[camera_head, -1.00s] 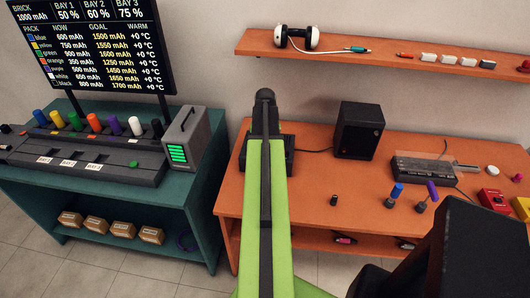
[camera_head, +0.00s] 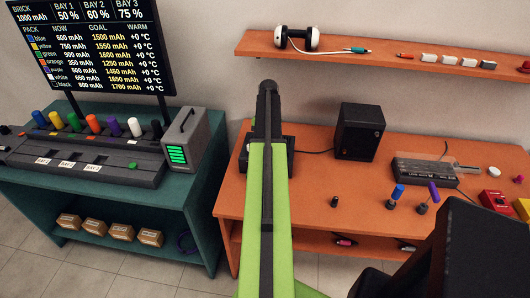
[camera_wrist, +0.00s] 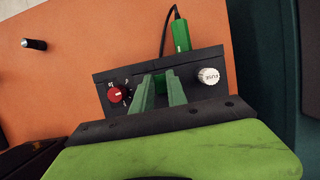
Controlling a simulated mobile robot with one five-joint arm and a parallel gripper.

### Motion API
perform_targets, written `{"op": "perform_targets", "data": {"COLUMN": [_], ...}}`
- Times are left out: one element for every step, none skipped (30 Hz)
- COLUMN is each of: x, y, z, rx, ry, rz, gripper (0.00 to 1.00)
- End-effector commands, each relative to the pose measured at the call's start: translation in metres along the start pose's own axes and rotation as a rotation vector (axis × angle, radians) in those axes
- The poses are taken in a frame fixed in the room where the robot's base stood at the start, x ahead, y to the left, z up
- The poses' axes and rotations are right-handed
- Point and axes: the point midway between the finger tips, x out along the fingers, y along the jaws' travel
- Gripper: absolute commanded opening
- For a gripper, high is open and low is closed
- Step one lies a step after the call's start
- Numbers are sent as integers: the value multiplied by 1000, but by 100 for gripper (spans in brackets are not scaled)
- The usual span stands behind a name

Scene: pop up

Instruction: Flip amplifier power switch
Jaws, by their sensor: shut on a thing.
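The amplifier is a black box (camera_wrist: 200,66) on the orange bench, seen close in the wrist view. Its panel carries a red dial (camera_wrist: 115,94) and a white knob marked FUSE (camera_wrist: 209,75). A green plug (camera_wrist: 180,35) with a black cable is at its far edge. My gripper (camera_wrist: 160,84) has its two green fingers at the panel, between dial and knob, shut on the power switch there. The fingers mostly hide that switch, so its position cannot be told. In the head view my arm covers much of the amplifier (camera_head: 287,158).
A black speaker (camera_head: 359,132) stands to the right, with a cable towards the amplifier. A small dark cylinder (camera_head: 335,201) is on the bench in front. A teal bench (camera_head: 190,194) with a grey box (camera_head: 186,141) is to the left. A shelf (camera_head: 380,58) is above.

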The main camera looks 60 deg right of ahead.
Motion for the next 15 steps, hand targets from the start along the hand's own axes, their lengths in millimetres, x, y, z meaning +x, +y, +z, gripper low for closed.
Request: {"op": "perform_targets", "data": {"x": [1,0,0,0,0,0,0,0,0,0,0,0,0,0,0], "y": [2,2,2,2,2,3,3,3,3,3,3,2,2,2,2], "z": [-1,0,0,1,1,1,1,1,1,1,1,1,1,1,1], "rx": [3,3,3,3,3,3,3,3,3,3,3,3,3,2,2], "ry": [-8,-9,-10,-10,-9,-9,-9,-9,-9,-9,-8,-8,-8,-8,-7], "rz": [4,4,4,4,4,4,4,5,5,5,5,4,4,4,3], "gripper": [0,0,0,0,0,0,0,0,19,23,27,32,36,40,40]}}
